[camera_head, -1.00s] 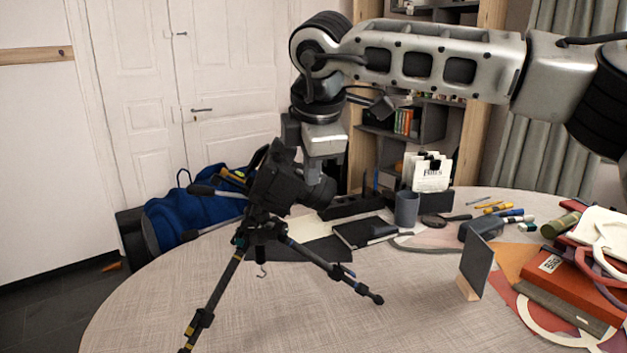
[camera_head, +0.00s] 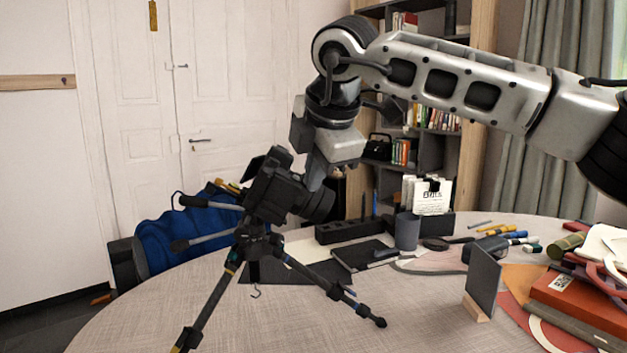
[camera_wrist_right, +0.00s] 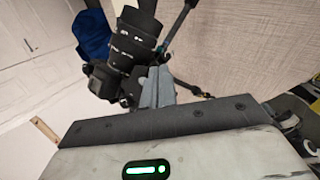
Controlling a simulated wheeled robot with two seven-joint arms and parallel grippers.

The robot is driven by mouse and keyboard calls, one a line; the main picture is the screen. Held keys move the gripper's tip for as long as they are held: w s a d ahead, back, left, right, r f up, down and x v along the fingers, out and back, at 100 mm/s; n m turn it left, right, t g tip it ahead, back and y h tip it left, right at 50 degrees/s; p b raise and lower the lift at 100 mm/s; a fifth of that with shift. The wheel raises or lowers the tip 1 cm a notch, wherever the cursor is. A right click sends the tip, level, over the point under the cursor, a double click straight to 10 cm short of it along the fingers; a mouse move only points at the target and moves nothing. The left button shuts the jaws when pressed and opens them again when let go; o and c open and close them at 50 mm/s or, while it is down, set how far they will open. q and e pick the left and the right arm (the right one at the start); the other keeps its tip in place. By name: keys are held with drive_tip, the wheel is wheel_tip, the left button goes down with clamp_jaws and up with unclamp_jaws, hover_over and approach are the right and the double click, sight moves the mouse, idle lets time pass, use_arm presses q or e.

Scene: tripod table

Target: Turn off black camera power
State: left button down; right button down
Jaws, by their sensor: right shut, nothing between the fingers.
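The black camera (camera_head: 275,190) sits tilted on a black tripod (camera_head: 258,248) that stands on the round table. Its lens points to the right in the head view. My right gripper (camera_head: 316,182) reaches down from above beside the camera's lens side, shut and empty. In the right wrist view the shut fingers (camera_wrist_right: 157,88) lie against or just over the camera body (camera_wrist_right: 105,80), near its top controls; contact cannot be told. The lens (camera_wrist_right: 135,38) points up in that view. The power switch is too small to make out. My left gripper is not in view.
The round table (camera_head: 330,325) is bare in front of the tripod. Behind the tripod are a dark notebook (camera_head: 362,254), a grey cup (camera_head: 407,231) and a black organizer (camera_head: 345,231). An upright dark panel (camera_head: 483,280) and red books (camera_head: 575,300) lie to the right.

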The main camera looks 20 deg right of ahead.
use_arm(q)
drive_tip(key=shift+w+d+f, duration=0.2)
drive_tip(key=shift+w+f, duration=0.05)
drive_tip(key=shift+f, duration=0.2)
use_arm(e)
drive_tip(key=shift+w, duration=0.1)
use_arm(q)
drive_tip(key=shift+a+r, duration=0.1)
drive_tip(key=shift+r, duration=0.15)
use_arm(e)
drive_tip(key=shift+w+a+r, duration=0.15)
drive_tip(key=shift+a+r, duration=0.2)
drive_tip(key=shift+a, duration=0.25)
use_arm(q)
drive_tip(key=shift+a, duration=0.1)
